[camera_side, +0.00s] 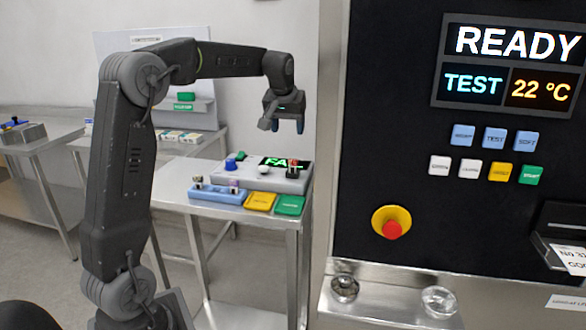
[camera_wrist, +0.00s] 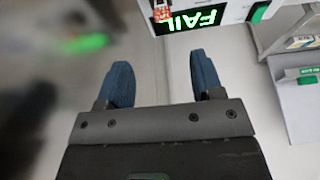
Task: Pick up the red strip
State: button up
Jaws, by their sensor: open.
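A small red strip (camera_wrist: 162,11) shows at the top of the wrist view, with pale marks on it, beside a green-lit FAIL display (camera_wrist: 203,17). In the side view a small red piece (camera_side: 293,163) stands at the right end of the grey tester box (camera_side: 290,184), beside the same display; its lower part is dark. My gripper (camera_side: 284,122) hangs above the box, fingers down, clearly apart from it. In the wrist view my gripper (camera_wrist: 162,62) has its two blue fingers wide apart with nothing between them.
A blue tray (camera_side: 222,197) with small items, a yellow pad (camera_side: 261,201) and a green pad (camera_side: 290,205) lie at the table's front edge. A large black machine panel (camera_side: 380,130) reading READY stands to the right. A grey stand (camera_side: 188,109) is behind.

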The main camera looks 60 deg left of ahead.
send_over(293, 159)
jog(key=s+d, duration=0.1)
jog(key=s, duration=0.1)
jog(key=f, duration=0.7)
jog(key=shift+d+f, duration=0.2)
jog(key=shift+f, duration=0.15)
jog(key=shift+x, duration=2.95)
jog(key=shift+w+d, duration=0.15)
jog(key=shift+c, duration=0.2)
